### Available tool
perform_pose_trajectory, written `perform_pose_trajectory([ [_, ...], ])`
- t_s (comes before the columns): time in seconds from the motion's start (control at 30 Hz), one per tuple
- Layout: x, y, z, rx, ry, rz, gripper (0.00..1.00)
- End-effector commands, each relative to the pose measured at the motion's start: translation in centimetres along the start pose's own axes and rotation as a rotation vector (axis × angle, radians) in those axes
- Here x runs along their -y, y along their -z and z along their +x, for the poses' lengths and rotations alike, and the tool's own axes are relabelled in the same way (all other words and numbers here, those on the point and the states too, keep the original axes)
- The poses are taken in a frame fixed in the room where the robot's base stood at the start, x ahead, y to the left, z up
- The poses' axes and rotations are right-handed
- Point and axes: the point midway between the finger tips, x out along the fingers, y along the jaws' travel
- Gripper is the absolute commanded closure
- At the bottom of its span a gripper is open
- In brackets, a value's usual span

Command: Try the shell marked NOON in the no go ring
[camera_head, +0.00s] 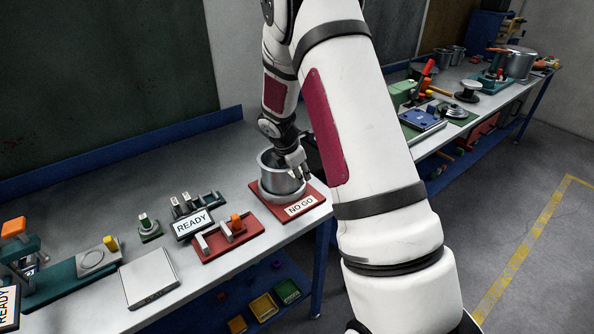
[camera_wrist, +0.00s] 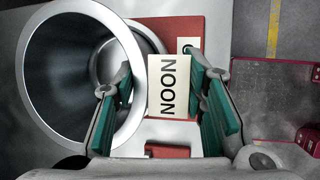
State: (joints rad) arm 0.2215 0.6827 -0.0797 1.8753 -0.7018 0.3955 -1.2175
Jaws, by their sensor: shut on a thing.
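The shell marked NOON (camera_head: 276,180) is an open grey metal cylinder. In the wrist view its wide rim (camera_wrist: 30,75) fills the left side, and its NOON label (camera_wrist: 168,86) lies between the fingers. My gripper (camera_head: 297,165) is shut on the shell at its right side; it also shows in the wrist view with teal pads (camera_wrist: 159,68). The no go ring (camera_head: 291,197) is a grey ring on a red base (camera_head: 316,192) with a NO GO plate (camera_head: 300,205). The shell is over the ring, roughly upright. I cannot tell whether it touches or sits in it.
A READY stand (camera_head: 194,222) with small posts and a red fixture (camera_head: 228,240) with an orange block stand left of the red base. A grey flat box (camera_head: 149,278) lies nearer. The bench front edge is close to the red base. Another bench (camera_head: 500,98) holds tools and pots.

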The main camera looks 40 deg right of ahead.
Motion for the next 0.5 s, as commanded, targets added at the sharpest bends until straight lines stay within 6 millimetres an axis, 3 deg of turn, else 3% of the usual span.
perform_pose_trajectory([
  [0.27, 0.35, 0.12, 0.45, 0.001, 0.007, -0.001, 1.00],
  [0.3, 0.34, 0.11, 0.43, 0.001, 0.007, -0.001, 0.55],
  [0.4, 0.29, 0.10, 0.41, 0.001, 0.006, -0.001, 0.38],
  [0.5, 0.24, 0.11, 0.39, 0.001, 0.004, -0.001, 0.38],
])
